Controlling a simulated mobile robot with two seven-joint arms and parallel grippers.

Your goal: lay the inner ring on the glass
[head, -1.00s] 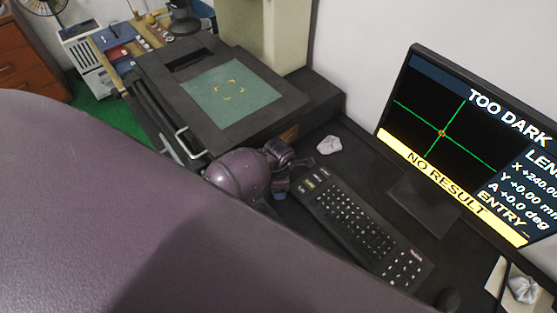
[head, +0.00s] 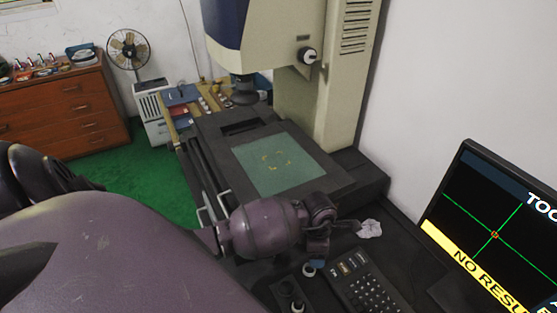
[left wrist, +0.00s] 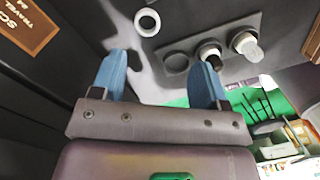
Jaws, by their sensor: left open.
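The glass (head: 265,178) is a teal plate with yellow corner marks, set in the dark stage of the measuring machine; its marked middle looks bare. A small pale ring (head: 309,269) lies on the dark bench near my left gripper (head: 318,260). It also shows in the left wrist view (left wrist: 138,24), beyond the blue fingertips and left of their middle; I cannot tell for sure that it is the inner ring. My left gripper also shows in the left wrist view (left wrist: 162,62), open, nothing visible between its fingers. My right gripper is not identifiable.
A dark control panel (left wrist: 190,58) with round fittings is beside the ring. The machine's lens (head: 243,90) hangs above the stage. Metal handles (head: 207,215) project at the stage's front.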

